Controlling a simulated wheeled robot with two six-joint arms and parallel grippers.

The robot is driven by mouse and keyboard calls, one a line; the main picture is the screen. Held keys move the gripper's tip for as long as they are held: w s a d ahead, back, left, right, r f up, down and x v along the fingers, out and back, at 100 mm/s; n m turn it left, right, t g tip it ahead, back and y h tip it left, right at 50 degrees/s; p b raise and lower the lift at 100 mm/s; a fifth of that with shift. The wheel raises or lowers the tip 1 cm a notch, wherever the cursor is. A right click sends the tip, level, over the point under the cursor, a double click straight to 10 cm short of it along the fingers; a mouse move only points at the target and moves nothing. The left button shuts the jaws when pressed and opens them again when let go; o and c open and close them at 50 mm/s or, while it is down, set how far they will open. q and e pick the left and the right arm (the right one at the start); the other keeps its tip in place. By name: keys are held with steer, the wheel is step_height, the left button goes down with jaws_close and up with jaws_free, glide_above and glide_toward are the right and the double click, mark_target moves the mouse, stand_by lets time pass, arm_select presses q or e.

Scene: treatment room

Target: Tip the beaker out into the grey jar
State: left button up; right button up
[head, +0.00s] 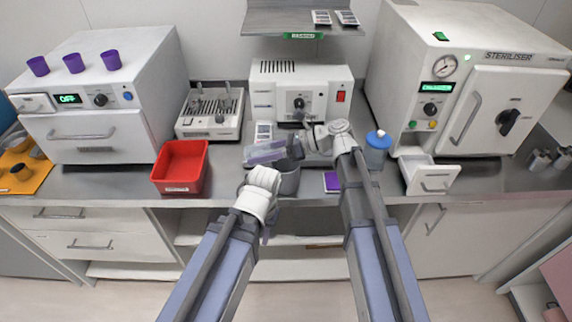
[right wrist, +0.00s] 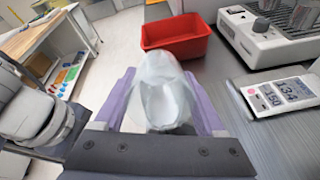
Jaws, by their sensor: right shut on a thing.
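The clear beaker (head: 262,154) is tilted well over on its side, above and slightly left of the grey jar (head: 290,183). My right gripper (head: 283,149) is shut on it. In the right wrist view the see-through beaker (right wrist: 163,95) sits between the purple finger pads; I cannot make out any contents. The jar stands on the steel counter, its top partly hidden by the beaker and right gripper. My left gripper (head: 268,234) is low at the counter's front edge, left of the jar and apart from it; its fingers are not clear.
A red bin (head: 180,168) stands to the left on the counter (head: 228,187). A blue-capped bottle (head: 377,150) is close to the right of my right arm.

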steer(key=shift+d+r+y+b, duration=0.1)
steer(key=shift+d+y+b, duration=0.25)
steer(key=shift+y+b, duration=0.15)
arm_select(q)
steer(key=shift+d+f, duration=0.35)
steer(key=shift+f, duration=0.35)
steer(key=shift+d+f+b, duration=0.2)
steer(key=shift+f+b, duration=0.45)
steer(key=shift+b, duration=0.05)
arm_select(e)
steer(key=shift+d+r+y, duration=0.15)
steer(key=shift+d+y, duration=0.2)
steer(key=shift+y, duration=0.05)
